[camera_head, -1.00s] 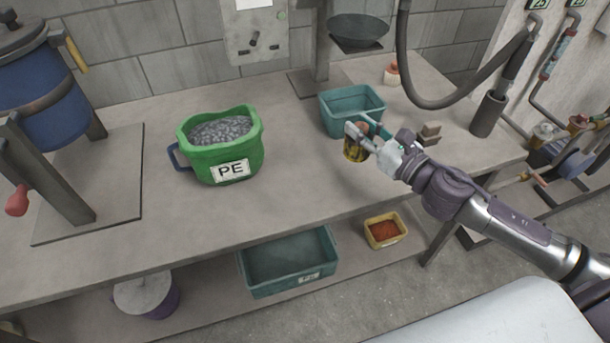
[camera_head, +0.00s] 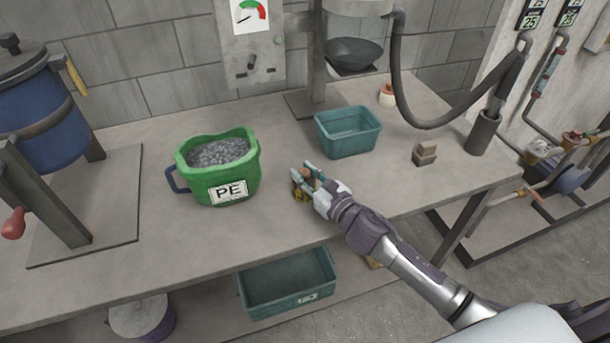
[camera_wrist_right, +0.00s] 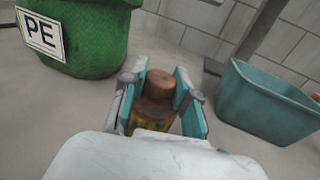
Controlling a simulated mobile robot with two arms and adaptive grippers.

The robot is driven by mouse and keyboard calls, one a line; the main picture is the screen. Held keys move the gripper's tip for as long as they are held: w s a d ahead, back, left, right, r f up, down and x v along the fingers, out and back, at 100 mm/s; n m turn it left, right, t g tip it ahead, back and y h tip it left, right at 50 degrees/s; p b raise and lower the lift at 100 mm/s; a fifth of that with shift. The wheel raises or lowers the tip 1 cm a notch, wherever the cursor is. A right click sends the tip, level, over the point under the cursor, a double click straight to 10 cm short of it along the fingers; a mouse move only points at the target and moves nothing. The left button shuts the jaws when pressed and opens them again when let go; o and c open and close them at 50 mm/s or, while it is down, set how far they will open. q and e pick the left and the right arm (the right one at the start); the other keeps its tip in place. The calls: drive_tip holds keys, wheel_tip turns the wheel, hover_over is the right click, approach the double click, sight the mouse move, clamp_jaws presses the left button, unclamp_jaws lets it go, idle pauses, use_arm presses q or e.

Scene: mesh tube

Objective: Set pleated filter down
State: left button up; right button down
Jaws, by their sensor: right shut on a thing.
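The pleated filter (camera_head: 299,190), yellow and dark below with a brown top, is held in my right gripper (camera_head: 309,174). In the right wrist view the filter (camera_wrist_right: 158,88) stands roughly upright between the two teal-padded fingers of my gripper (camera_wrist_right: 160,78). My left gripper is not in view.
The green PE bucket (camera_head: 232,190) with grey pellets is left of the gripper. The teal bin (camera_head: 348,139) is behind it to the right. Small brown blocks (camera_head: 425,156) lie farther right. The bench front is clear. Another teal bin (camera_head: 289,290) sits below.

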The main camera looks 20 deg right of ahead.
drive_tip(key=shift+f, duration=0.2)
drive_tip(key=c, duration=0.9)
unclamp_jaws()
drive_tip(key=shift+o, duration=0.2)
drive_tip(key=shift+r, duration=0.1)
drive_tip(key=shift+s+d, duration=0.1)
drive_tip(key=shift+s, duration=0.15)
drive_tip(key=b+v, duration=0.2)
drive_tip(key=v, duration=0.8)
drive_tip(key=shift+s+d, duration=0.1)
drive_tip(key=shift+s, duration=0.2)
drive_tip(key=shift+s+d, duration=0.2)
drive_tip(key=shift+s, duration=0.2)
